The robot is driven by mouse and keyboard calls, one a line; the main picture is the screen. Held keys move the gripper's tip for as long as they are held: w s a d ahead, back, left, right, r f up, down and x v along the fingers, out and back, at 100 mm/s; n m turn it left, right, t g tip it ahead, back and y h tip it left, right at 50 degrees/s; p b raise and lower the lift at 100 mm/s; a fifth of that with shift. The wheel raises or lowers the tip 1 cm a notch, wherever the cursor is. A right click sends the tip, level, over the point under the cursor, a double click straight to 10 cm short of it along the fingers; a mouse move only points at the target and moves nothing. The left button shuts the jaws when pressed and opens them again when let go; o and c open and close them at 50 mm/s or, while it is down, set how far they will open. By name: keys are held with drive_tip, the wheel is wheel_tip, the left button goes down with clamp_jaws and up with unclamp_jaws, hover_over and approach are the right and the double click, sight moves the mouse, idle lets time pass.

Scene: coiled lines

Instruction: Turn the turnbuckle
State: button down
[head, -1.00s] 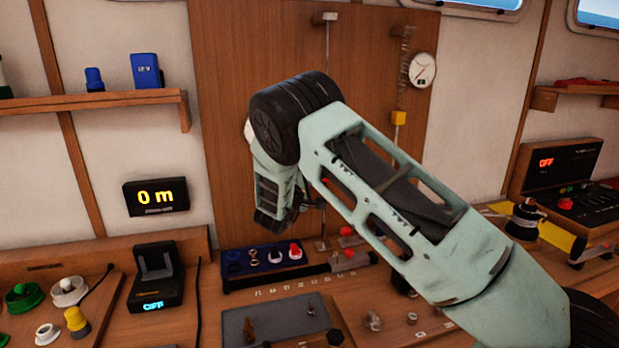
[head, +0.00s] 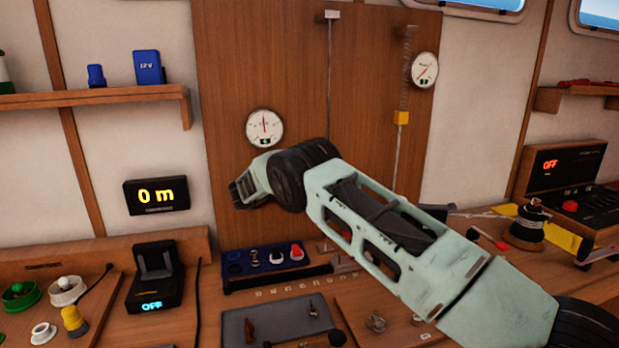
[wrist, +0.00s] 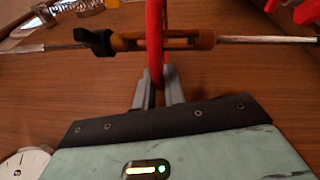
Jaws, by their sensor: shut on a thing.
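The turnbuckle (wrist: 190,41) shows in the wrist view as an orange-bronze open body on a thin metal rod, with a black piece at its left end. A red bar-like tool (wrist: 154,30) crosses the body at about a right angle. My gripper (wrist: 158,82) is shut on the lower, darker part of this red tool, close to the turnbuckle. Whether the tool passes through the body's slot or only beside it is hard to tell. In the head view a thin vertical rod (head: 329,80) runs down the wooden panel; my arm hides the turnbuckle and my fingertips.
A round gauge (head: 265,128) hangs on the panel left of the rod, close to my wrist. A second gauge (head: 424,69) and a yellow block (head: 401,118) on a spring line are to the right. The bench below holds a blue tool tray (head: 235,270) and small parts.

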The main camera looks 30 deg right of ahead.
drive_tip(key=shift+d+g, duration=0.1)
drive_tip(key=shift+g, duration=0.2)
drive_tip(key=c, duration=1.5)
unclamp_jaws()
drive_tip(key=shift+w, duration=0.1)
